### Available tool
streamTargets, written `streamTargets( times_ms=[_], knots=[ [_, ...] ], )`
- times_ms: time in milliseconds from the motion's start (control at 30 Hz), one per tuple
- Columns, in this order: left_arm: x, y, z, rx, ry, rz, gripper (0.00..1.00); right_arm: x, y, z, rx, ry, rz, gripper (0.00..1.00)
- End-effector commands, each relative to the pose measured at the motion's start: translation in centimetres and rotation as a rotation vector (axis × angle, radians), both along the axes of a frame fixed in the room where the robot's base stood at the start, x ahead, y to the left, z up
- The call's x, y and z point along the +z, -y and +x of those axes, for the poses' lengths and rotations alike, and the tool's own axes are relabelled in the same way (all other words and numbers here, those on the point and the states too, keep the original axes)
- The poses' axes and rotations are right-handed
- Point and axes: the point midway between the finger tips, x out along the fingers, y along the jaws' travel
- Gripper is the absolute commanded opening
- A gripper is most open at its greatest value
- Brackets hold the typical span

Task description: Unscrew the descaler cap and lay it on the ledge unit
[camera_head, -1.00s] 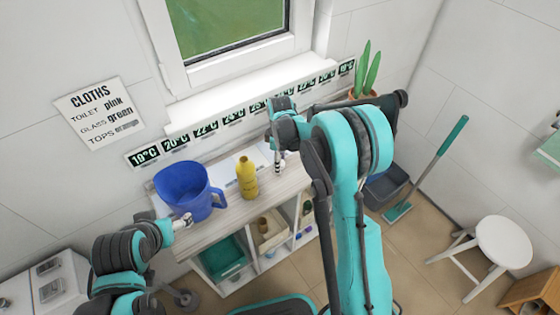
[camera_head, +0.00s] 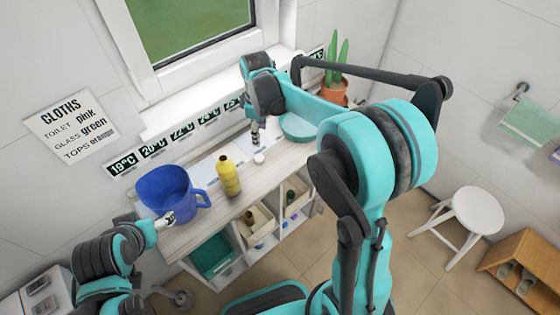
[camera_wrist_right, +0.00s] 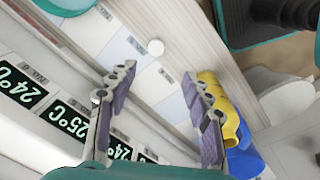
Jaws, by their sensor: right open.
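A small white round cap (camera_head: 259,158) lies on the pale wooden top of the ledge unit (camera_head: 215,213); it also shows in the right wrist view (camera_wrist_right: 156,47). The yellow descaler bottle (camera_head: 228,178) stands upright on the same top, left of the cap, and no white cap shows on its top. In the right wrist view the yellow bottle (camera_wrist_right: 222,110) is beyond one finger. My right gripper (camera_head: 256,140) is above the top close by the cap, with its fingers (camera_wrist_right: 160,78) apart and nothing between them. My left gripper (camera_head: 165,220) is at the jug; its fingers are too small to read.
A blue jug (camera_head: 168,187) stands on the left end of the unit. A teal round container (camera_head: 298,128) and a potted cactus (camera_head: 333,92) are at the right end. Temperature cards line the wall behind. Open cubbies with bins (camera_head: 212,256) are below. A white stool (camera_head: 478,212) stands right.

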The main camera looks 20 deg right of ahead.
Motion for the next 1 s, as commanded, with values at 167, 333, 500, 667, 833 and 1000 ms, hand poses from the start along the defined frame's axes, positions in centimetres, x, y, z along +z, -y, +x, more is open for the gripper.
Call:
streamTargets(
  times_ms=[167, 333, 500, 667, 833, 1000],
  knots=[
    [0.0, 0.0, 0.0, 0.000, 0.000, 0.000, 0.73, 4.3, 0.6, -5.9, -0.240, 0.134, 0.038, 0.50],
    [0.0, 0.0, 0.0, 0.000, 0.000, 0.000, 0.73, 6.1, 1.0, -11.5, -0.475, 0.265, 0.107, 0.50],
    [0.0, 0.0, 0.0, 0.000, 0.000, 0.000, 0.73, 6.0, 1.4, -16.7, -0.693, 0.383, 0.201, 0.50],
    [0.0, 0.0, 0.0, 0.000, 0.000, 0.000, 0.73, 5.0, 1.6, -19.8, -0.841, 0.458, 0.283, 0.50],
    [-0.2, 0.0, 0.0, 0.000, 0.000, 0.000, 0.73, 4.1, 1.6, -21.0, -0.912, 0.492, 0.327, 0.50],
    [-2.6, 0.0, 0.0, 0.000, 0.000, 0.000, 0.73, 1.6, 1.6, -21.1, -0.921, 0.496, 0.334, 0.50]
  ],
)
